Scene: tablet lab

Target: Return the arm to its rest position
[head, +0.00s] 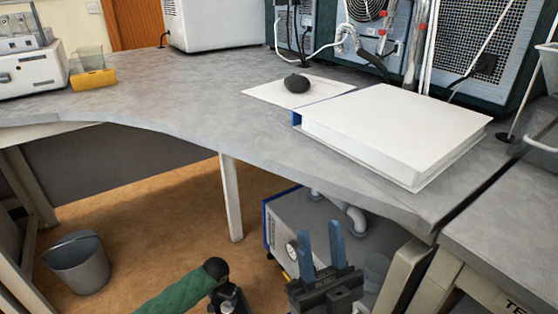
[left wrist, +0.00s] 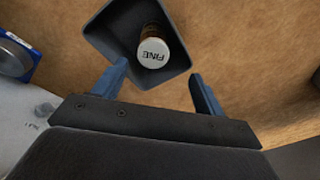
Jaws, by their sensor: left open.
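My left arm comes in from the lower left in the head view, with a green sleeve.
A grey bin (left wrist: 107,35) with a white-lidded jar (left wrist: 153,52) inside lies beyond my left fingers. A bin (head: 77,265) stands on the floor at left. A blue-edged device (head: 278,235) is under the grey bench (head: 200,115).

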